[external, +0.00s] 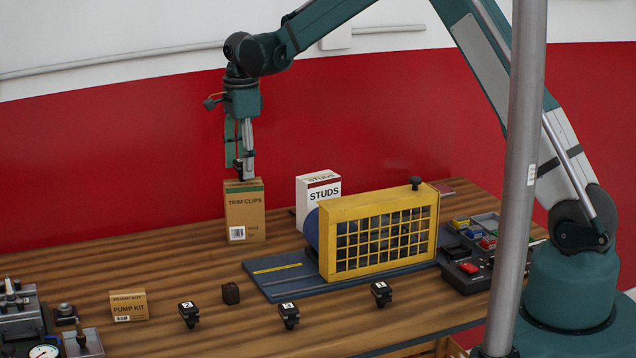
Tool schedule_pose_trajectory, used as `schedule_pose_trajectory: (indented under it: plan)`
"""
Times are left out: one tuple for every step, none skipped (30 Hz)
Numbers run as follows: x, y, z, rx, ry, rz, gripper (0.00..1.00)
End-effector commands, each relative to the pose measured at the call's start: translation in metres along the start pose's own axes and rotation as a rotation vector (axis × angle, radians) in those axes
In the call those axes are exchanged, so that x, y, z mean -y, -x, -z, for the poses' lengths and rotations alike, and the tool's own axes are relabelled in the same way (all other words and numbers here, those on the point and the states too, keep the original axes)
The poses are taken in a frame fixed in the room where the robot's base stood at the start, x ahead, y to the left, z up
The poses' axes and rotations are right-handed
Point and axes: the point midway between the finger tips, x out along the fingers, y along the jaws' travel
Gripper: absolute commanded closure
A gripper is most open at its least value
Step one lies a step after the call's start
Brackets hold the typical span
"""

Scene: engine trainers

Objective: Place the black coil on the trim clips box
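The trim clips box (245,217) is a tall tan carton with a green band near its top, upright on the wooden table. My gripper (241,170) points straight down over the top of this box, its fingertips at or just above the top edge. Its fingers look close together from this side. I cannot tell whether they hold anything or touch the box. Small black numbered parts stand at the table's front: one marked 2 (188,314), one marked 3 (289,315) and another (381,294). A plain dark block (231,293) stands among them. Which is the black coil is unclear.
A white studs box (317,192) stands right of the trim clips box. A yellow caged unit (380,237) on a dark base is beside it. A small pump kit box (129,305) and gauge equipment (45,350) are at left. The table left of the trim clips box is clear.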

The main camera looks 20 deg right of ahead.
Motion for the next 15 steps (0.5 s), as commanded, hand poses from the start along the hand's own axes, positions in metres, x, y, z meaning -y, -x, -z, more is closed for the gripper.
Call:
schedule_pose_trajectory:
  plan:
    - [0.0000, 0.0002, 0.0000, 0.000, 0.000, 0.000, 0.52]
    - [0.0000, 0.0002, 0.0000, 0.000, 0.000, 0.000, 0.52]
    - [0.0000, 0.0002, 0.0000, 0.000, 0.000, 0.000, 0.52]
    - [0.0000, 0.0002, 0.0000, 0.000, 0.000, 0.000, 0.52]
    - [0.0000, 0.0002, 0.0001, 0.000, 0.000, 0.000, 0.52]
    - [0.0000, 0.0002, 0.0001, 0.000, 0.000, 0.000, 0.52]
    - [0.0000, 0.0003, 0.0000, 0.000, 0.000, 0.000, 0.52]
    - [0.0000, 0.0004, 0.0000, 0.000, 0.000, 0.000, 0.52]
    - [0.0000, 0.0008, 0.0000, 0.000, 0.000, 0.000, 0.52]
    - [0.0000, 0.0012, 0.0000, 0.000, 0.000, 0.000, 0.52]
    - [0.0000, 0.0017, 0.0000, 0.000, 0.000, 0.000, 0.52]
    - [0.0000, 0.0027, 0.0000, 0.000, 0.000, 0.000, 0.52]
    - [0.0000, 0.0036, 0.0000, 0.000, 0.000, 0.000, 0.52]
    - [0.0000, 0.0048, 0.0000, 0.000, 0.000, 0.000, 0.52]
    - [0.0000, 0.0074, 0.0001, 0.000, 0.000, 0.000, 0.52]
